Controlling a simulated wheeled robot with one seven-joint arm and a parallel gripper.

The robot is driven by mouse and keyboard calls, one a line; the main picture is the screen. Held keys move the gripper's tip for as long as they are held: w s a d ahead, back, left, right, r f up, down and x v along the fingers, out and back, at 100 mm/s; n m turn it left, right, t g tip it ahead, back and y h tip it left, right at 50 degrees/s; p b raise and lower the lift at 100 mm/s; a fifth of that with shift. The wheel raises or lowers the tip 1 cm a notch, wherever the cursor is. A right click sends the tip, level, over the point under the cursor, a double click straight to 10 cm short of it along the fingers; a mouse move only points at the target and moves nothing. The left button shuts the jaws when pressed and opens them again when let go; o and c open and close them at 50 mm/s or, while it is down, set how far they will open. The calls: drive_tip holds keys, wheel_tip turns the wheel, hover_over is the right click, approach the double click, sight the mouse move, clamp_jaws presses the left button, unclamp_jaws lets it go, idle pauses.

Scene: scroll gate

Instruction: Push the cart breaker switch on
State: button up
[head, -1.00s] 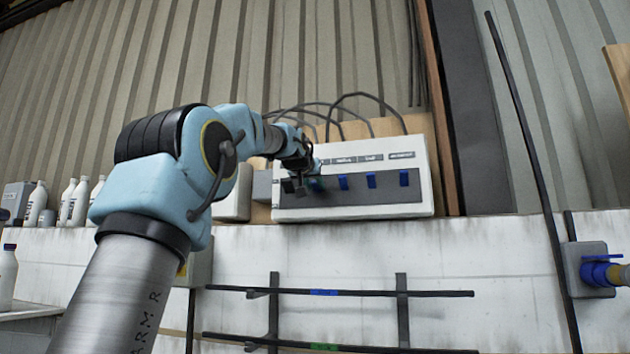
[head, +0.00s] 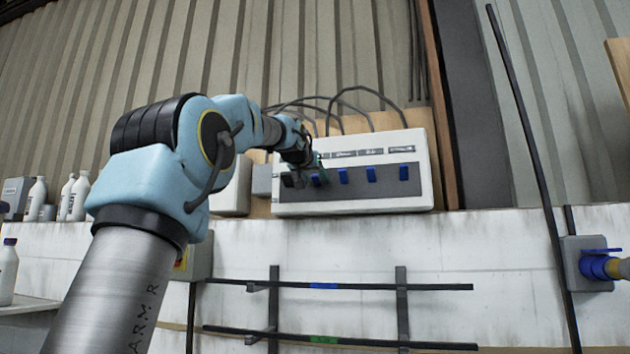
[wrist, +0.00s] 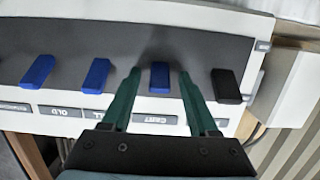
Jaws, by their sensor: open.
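The breaker panel (head: 352,205) is a white box with a dark strip and a row of switches. The cart breaker switch (wrist: 160,78) is blue, above the label reading CART in the wrist view, which sees the panel upside down. In the head view it (head: 320,178) is second from the left, partly behind my gripper (head: 312,168). My gripper (wrist: 160,74) is open, with one green finger on each side of the cart switch. I cannot tell whether the fingers touch it or which way it is set.
A black switch (wrist: 227,86) is beside the cart switch, close to one finger. Another blue switch (wrist: 97,75) is near the other finger. Cables (head: 355,92) loop above the panel. White bottles (head: 75,195) stand on the ledge at left.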

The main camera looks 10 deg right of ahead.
drive_tip(key=b+v, duration=0.4)
drive_tip(key=v, duration=0.6)
drive_tip(key=shift+s, duration=0.1)
